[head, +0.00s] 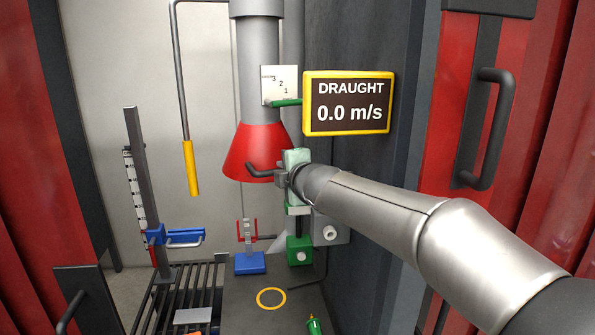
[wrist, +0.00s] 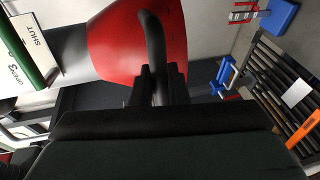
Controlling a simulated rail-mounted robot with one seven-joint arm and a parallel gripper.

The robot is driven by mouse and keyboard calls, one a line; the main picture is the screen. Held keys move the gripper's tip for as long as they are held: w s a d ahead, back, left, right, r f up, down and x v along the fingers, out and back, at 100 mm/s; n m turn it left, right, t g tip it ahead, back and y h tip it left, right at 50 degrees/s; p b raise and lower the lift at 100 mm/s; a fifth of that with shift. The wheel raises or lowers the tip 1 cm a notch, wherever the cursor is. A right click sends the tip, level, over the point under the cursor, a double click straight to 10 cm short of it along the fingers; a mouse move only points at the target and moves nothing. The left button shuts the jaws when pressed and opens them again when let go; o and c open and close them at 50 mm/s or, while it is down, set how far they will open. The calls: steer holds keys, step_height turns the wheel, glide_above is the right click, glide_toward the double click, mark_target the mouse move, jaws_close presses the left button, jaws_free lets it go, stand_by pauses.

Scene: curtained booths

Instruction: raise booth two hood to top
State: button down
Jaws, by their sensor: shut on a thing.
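The red hood (head: 254,148) is a cone at the lower end of a grey vertical duct (head: 258,60). It hangs above the bench and also fills the upper middle of the wrist view (wrist: 120,45). A dark bent handle (head: 258,171) sticks out from its lower rim. My gripper (head: 282,176) comes in from the right and is shut on this handle; in the wrist view its fingers (wrist: 160,88) close around the handle bar (wrist: 152,35). The fingers hide part of the handle.
A yellow-handled rod (head: 191,168) hangs left. A blue clamp stand (head: 158,236) stands below left. Red curtains flank the booth.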

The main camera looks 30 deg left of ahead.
steer(key=c, duration=1.5)
jaws_free()
steer(key=shift+d, duration=0.1)
steer(key=v, duration=1.7)
steer(key=shift+o, duration=0.5)
steer(key=shift+s+d, duration=0.1)
steer(key=shift+s, duration=0.05)
